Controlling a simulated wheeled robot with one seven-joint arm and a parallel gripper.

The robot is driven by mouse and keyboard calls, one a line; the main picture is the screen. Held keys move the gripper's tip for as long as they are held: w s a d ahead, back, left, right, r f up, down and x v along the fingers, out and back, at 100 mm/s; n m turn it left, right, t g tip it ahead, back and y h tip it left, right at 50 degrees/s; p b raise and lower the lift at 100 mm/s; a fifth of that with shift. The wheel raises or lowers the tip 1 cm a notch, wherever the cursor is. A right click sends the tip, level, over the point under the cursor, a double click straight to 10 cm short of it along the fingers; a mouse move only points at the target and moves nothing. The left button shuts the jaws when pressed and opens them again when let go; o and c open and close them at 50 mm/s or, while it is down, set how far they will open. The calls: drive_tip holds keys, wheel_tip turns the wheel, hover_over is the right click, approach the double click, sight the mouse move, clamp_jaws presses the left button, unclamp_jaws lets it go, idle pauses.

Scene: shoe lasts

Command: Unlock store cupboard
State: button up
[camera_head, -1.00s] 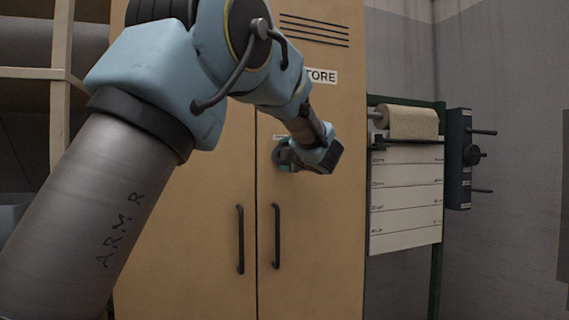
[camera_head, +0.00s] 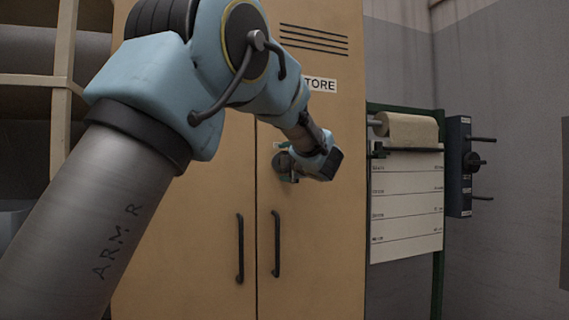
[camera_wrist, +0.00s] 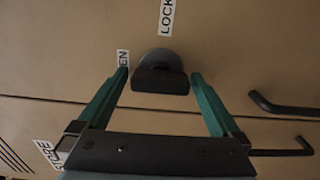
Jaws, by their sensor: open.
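The store cupboard (camera_head: 320,240) is tan, with two closed doors and a STORE label (camera_head: 320,85). Its lock knob (camera_wrist: 160,57) is a grey disc with a dark raised bar (camera_wrist: 160,82), seen in the wrist view. A LOCK label (camera_wrist: 167,15) and a partly hidden label ending in EN (camera_wrist: 123,58) are beside the disc. My gripper (camera_wrist: 160,76) is open, with one teal finger on each side of the bar. Small gaps show between fingers and bar. In the head view my gripper (camera_head: 287,166) is at the right door and hides the knob.
Two black door handles (camera_head: 240,248) (camera_head: 276,244) hang below the knob. To the right are a green stand with a paper roll (camera_head: 411,129) and a chart (camera_head: 406,205), then a dark wall box with pegs (camera_head: 459,168). Open shelving (camera_head: 38,81) stands left.

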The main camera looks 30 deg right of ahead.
drive_tip(key=s+a+b, duration=0.1)
drive_tip(key=s, duration=0.9)
drive_tip(key=shift+s+a+b, duration=0.2)
drive_tip(key=shift+s+b, duration=0.15)
